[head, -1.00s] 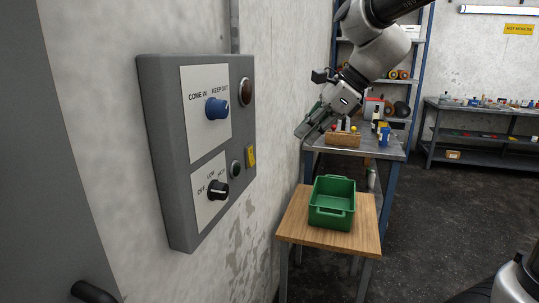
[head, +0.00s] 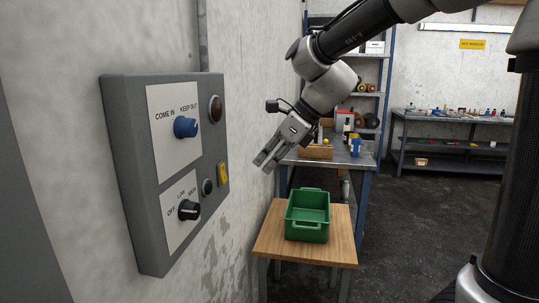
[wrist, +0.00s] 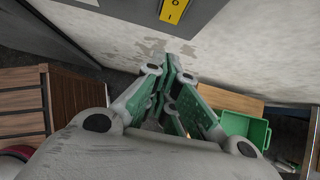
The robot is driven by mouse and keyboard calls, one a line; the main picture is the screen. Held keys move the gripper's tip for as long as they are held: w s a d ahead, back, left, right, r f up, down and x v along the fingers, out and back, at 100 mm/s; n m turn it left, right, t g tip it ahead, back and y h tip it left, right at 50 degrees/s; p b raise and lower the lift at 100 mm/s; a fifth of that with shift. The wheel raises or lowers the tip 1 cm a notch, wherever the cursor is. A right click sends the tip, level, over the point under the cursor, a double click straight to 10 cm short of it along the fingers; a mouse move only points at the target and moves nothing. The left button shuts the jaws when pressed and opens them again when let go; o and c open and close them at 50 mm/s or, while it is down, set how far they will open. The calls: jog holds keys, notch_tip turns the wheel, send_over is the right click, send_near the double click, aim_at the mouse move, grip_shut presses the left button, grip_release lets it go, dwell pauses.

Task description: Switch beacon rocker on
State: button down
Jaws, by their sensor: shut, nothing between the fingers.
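The yellow rocker (head: 222,173) sits at the lower right of a grey control box on the wall, beside a round dark green button (head: 207,187). In the wrist view the yellow rocker (wrist: 173,10) shows at the top edge with marks on its face, above the fingertips. Which way it is tipped I cannot tell. My gripper (head: 264,163) is to the right of the box, apart from it, with its fingers pointing down and left. In the wrist view my gripper (wrist: 172,62) is shut and empty, its fingertips below the rocker.
The grey box (head: 122,150) also carries a blue knob (head: 185,127), a black knob (head: 188,210) and a dark red lamp (head: 215,109). A green bin (head: 307,228) stands on a wooden table (head: 270,243) below my gripper. A workbench (head: 352,160) stands behind.

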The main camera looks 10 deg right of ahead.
aim_at(223, 173)
jog(key=w+a+f, duration=0.2)
jog(key=a+f, duration=0.3)
jog(key=a, duration=0.1)
jog(key=shift+w+a, duration=0.2)
jog(key=shift+a, duration=0.2)
jog(key=shift+w+a+f, duration=0.15)
jog(key=shift+a, duration=0.15)
